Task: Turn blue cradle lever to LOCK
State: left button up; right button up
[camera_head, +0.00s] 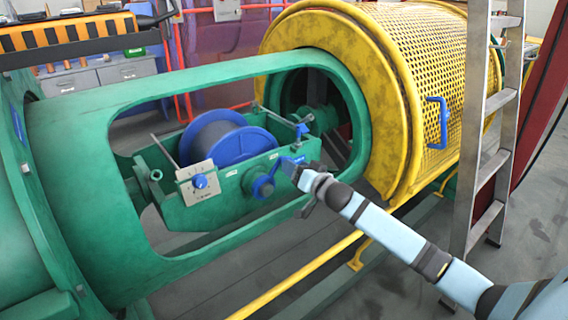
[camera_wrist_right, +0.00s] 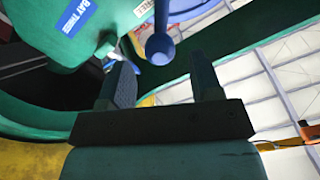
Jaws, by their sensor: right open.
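The blue cradle lever (camera_head: 263,187) sits on the front side of the green cradle (camera_head: 220,205), inside the window of the green tube. Its round hub shows below and left of my right gripper (camera_head: 297,170). In the right wrist view, a blue rounded knob on a stem (camera_wrist_right: 160,46) shows just beyond the gap between my right fingertips (camera_wrist_right: 161,75). The fingers are apart with nothing between them; I cannot tell whether one touches the knob. The gripper partly hides the lever's end in the head view. LOCK marking is not legible. My left gripper is out of view.
A blue spool (camera_head: 218,142) lies in the cradle, beside a pale plate with a blue knob (camera_head: 199,181). The green tube's window rim (camera_head: 185,262) surrounds the cradle. A yellow mesh guard (camera_head: 410,70) and a ladder (camera_head: 480,130) stand to the right. A yellow rail (camera_head: 300,277) runs in front.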

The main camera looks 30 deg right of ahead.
jog(key=shift+w+a+b, duration=0.2)
jog(key=shift+w+b, duration=0.45)
jog(key=shift+w, duration=2.35)
grip_shut()
